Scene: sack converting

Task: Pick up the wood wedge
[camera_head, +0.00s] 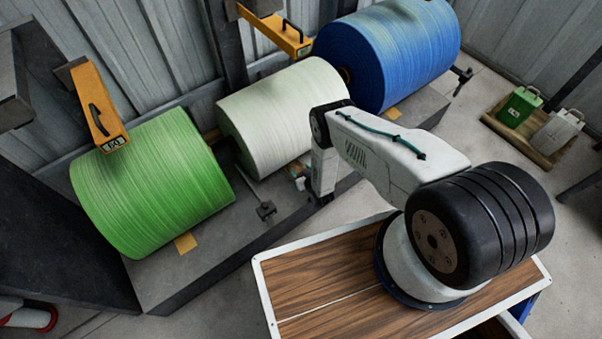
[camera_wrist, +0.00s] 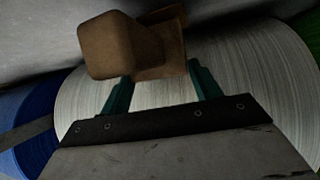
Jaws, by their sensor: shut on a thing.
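The wood wedge (camera_wrist: 112,48) is a brown block with a sloped face. In the wrist view it sits between the two teal fingers of my gripper (camera_wrist: 162,76), which is shut on it. The white roll (camera_wrist: 250,75) lies behind the wedge and fingers in that view. In the head view my gripper (camera_head: 322,194) hangs low in front of the white roll's right end, and the wedge in it cannot be made out clearly there.
A green roll (camera_head: 150,185) and a blue roll (camera_head: 390,50) flank the white one on a grey platform (camera_head: 215,237). Yellow wedges (camera_head: 186,243) (camera_head: 392,113) lie by the green and blue rolls. Green and white canisters (camera_head: 519,106) (camera_head: 556,132) stand at the right.

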